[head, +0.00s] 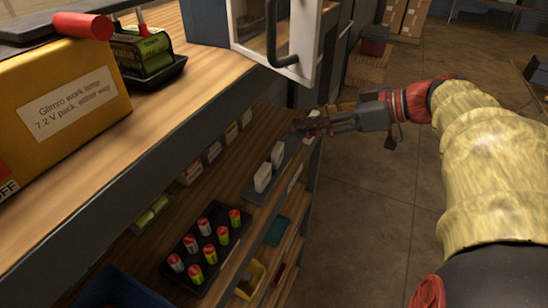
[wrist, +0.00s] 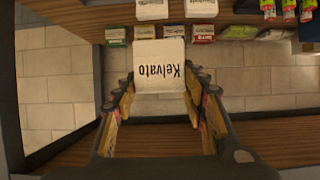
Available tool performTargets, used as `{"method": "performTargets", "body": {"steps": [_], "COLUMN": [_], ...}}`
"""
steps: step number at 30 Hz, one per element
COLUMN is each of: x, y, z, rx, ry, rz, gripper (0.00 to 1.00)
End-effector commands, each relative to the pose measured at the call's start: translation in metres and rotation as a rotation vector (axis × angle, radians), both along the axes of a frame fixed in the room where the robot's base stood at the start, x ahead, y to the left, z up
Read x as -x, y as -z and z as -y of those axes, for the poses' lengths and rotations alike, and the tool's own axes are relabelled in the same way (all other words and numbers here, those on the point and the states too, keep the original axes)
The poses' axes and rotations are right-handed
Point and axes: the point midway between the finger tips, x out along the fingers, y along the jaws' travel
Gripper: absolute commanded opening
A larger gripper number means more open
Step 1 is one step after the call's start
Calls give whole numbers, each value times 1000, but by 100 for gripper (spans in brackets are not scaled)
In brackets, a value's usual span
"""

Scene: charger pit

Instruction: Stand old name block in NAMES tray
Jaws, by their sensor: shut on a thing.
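A white name block (wrist: 158,62) reading "Kelvato", upside down in the wrist view, sits between the fingers of my gripper (wrist: 160,100). The fingers are shut on its two sides. In the head view my gripper (head: 312,124) is at the far end of a lower shelf, over or just beyond the dark tray (head: 257,194). Two white blocks (head: 263,177) stand in that tray. They also show at the top of the wrist view (wrist: 152,9). The tray's label is too small to read, and I cannot tell whether the held block touches anything.
A dark tray of red-topped batteries (head: 190,272) stands nearer on the shelf. Small coloured boxes (head: 190,172) line the shelf's back. An open white-framed door (head: 302,45) hangs above, near my gripper. A yellow box (head: 70,95) stands on the bench top.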

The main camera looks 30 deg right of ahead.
Motion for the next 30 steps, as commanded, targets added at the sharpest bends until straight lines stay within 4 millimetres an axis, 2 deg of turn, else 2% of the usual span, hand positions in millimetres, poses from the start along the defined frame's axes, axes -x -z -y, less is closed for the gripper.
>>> {"method": "performTargets", "body": {"steps": [5, 11, 15, 21, 26, 30], "x": [-29, -73, -98, -120, -128, -135], "y": [14, 34, 55, 83, 91, 107], "z": [4, 12, 17, 22, 24, 25], "rx": [-5, -4, -4, -3, -2, -4], "ry": [-5, -5, -4, -3, 0, -2], "rz": [-3, -2, -5, -2, 0, -4], "gripper": [17, 17, 17, 17, 17, 17]}}
